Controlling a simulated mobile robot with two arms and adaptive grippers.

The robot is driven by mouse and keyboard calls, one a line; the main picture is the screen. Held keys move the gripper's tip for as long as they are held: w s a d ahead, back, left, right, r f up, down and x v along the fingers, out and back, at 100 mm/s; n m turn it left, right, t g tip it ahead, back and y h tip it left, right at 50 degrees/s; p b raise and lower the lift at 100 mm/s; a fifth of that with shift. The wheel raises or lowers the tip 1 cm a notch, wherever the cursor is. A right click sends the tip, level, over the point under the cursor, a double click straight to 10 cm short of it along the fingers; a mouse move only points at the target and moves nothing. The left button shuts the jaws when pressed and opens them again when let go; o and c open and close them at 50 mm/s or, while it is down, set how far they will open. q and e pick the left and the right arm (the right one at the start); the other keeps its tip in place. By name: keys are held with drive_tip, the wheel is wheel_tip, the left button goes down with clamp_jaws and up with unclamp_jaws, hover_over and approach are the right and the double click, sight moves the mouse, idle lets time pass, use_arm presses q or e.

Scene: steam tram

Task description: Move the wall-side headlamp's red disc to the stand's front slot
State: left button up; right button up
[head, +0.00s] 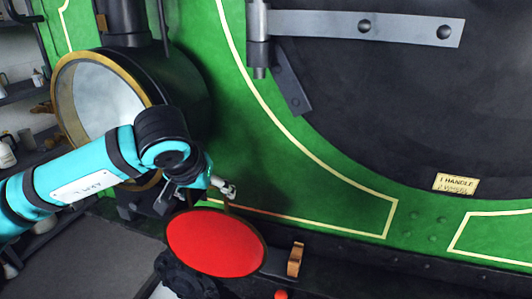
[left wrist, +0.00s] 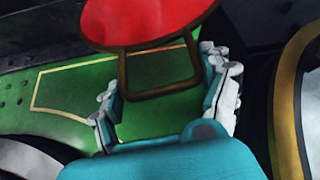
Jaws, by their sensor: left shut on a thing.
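The red disc (head: 215,242) has a dark rim and a brown wire loop handle (left wrist: 160,92). My left gripper (head: 203,193) is shut on this handle, with one finger at each side of the loop. The disc hangs tilted below the gripper in the head view, and its red face (left wrist: 150,18) shows at the top of the left wrist view. The headlamp (head: 108,105) at the left has a brass rim and a pale, uncovered lens; my left forearm hides part of it. I cannot make out the stand or its front slot. My right gripper is not in view.
The green tram front (head: 300,170) with cream lines stands close behind the gripper. A dark round door (head: 380,110) with a hinge strap fills the upper right. A small wooden-coloured bracket (head: 296,260) is right of the disc. Shelves (head: 25,90) line the wall at far left.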

use_arm(q)
drive_tip(key=w+d+r+m+h+p, duration=0.1)
drive_tip(key=w+d+r+p, duration=0.1)
drive_tip(key=d, duration=0.4)
drive_tip(key=w+d+r+m+p, duration=0.1)
drive_tip(key=d+r, duration=0.2)
drive_tip(key=d, duration=0.2)
drive_tip(key=w+d+f, duration=0.1)
drive_tip(key=w+f, duration=0.2)
drive_tip(key=w, duration=0.1)
drive_tip(key=shift+w+d+f, duration=0.3)
drive_tip(key=shift+f, duration=0.05)
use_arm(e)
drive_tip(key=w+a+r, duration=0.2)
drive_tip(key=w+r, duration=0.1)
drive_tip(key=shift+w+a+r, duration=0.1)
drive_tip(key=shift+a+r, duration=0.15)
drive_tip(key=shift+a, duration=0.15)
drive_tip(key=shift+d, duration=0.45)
use_arm(q)
drive_tip(key=shift+b, duration=0.4)
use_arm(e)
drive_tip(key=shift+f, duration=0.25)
